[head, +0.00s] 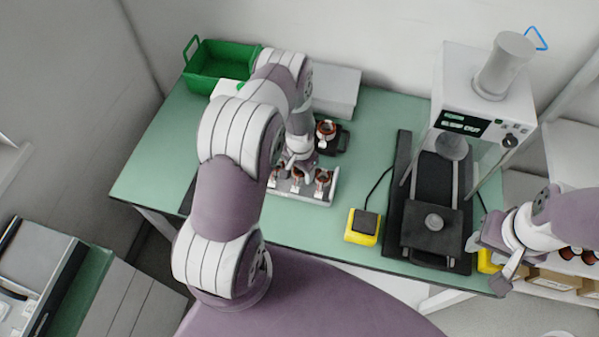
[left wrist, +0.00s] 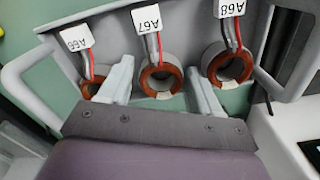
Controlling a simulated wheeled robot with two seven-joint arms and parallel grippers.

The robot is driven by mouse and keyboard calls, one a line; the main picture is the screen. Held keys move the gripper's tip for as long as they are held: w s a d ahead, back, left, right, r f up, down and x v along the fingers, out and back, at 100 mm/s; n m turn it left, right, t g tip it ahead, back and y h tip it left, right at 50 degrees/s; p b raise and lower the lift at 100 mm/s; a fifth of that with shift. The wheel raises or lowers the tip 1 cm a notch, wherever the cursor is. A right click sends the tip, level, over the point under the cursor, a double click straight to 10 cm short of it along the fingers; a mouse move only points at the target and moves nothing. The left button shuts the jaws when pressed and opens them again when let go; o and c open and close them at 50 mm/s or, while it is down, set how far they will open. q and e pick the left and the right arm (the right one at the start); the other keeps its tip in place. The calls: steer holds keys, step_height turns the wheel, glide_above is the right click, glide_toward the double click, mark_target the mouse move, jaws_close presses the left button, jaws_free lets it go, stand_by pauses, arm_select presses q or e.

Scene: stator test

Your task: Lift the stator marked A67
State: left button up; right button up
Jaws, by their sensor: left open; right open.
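The stator marked A67 (left wrist: 161,80) is a copper-and-grey ring with a white tag (left wrist: 148,20) on red and grey leads. It is the middle one of three in the left wrist view, lying in a grey tray (head: 318,198). The open fingers of my left gripper (left wrist: 163,88) are on either side of it, and I cannot tell whether they touch it. In the head view my left gripper (head: 296,168) is over the tray and partly hides the stators. My right gripper (head: 493,262) is open and empty at the table's right edge.
Stators A66 (left wrist: 92,82) and A68 (left wrist: 230,65) flank it closely. Another stator (head: 326,130) sits on a black fixture behind the tray. A yellow button box (head: 362,227) and a press machine (head: 435,205) stand to the right. A green bin (head: 219,62) is at the back left.

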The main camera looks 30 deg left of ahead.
arm_select(q)
steer(key=shift+a+f, duration=0.1)
steer(key=shift+f, duration=0.05)
steer(key=c, duration=0.8)
steer(key=shift+c, duration=0.5)
steer(key=shift+r, duration=0.2)
